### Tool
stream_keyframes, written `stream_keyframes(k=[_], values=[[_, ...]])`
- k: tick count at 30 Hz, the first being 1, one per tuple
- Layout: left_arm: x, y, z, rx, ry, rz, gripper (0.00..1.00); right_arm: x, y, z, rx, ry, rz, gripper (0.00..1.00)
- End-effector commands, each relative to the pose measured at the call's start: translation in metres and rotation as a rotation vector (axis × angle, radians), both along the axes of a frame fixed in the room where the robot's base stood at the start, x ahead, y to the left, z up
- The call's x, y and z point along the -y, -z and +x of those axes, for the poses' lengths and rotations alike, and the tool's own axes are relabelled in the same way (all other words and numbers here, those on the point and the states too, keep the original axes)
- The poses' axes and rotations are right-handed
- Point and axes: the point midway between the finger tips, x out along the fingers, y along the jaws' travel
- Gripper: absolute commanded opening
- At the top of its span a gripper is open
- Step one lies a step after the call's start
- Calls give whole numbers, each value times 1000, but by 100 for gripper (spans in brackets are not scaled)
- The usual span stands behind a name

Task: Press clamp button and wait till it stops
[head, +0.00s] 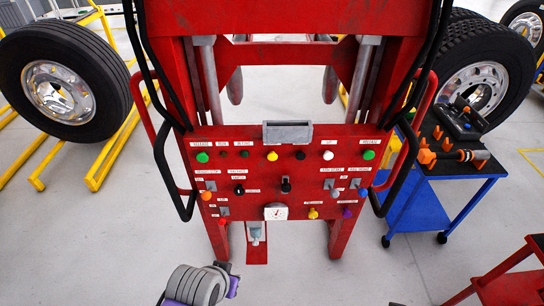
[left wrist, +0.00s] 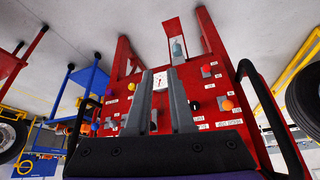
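A red machine's control panel (head: 235,180) faces me in the head view, with several coloured buttons and small labels. Green buttons (head: 202,157) and (head: 368,154) sit at its upper corners; yellow, black, white, orange, blue and purple knobs lie between and below. The labels are too small to tell which button is the clamp. My left gripper (left wrist: 160,72) is open and empty in the left wrist view, its two grey fingers pointing at the panel, apart from it. A white dial (left wrist: 161,80) shows between the fingers. My left arm (head: 195,285) is low and left of the panel. My right gripper is not seen.
Black tube handles (head: 175,180) flank the panel. Tyred wheels stand at left (head: 62,80) and right (head: 470,75). A blue cart (head: 440,190) with tools is right of the machine. A red stand (head: 510,285) is at lower right. Floor in front is clear.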

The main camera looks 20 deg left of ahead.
Motion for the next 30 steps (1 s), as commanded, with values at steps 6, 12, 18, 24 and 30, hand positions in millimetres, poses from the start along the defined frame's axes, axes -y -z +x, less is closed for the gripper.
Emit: stream_keyframes(k=[6, 12, 18, 24, 30], values=[[0, 0, 0, 0, 0, 0, 0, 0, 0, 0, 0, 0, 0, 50], [0, 0, 0, 0, 0, 0, 0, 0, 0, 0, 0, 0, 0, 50], [0, 0, 0, 0, 0, 0, 0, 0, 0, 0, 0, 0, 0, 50], [0, 0, 0, 0, 0, 0, 0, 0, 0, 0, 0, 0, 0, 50], [0, 0, 0, 0, 0, 0, 0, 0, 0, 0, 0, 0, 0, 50]])
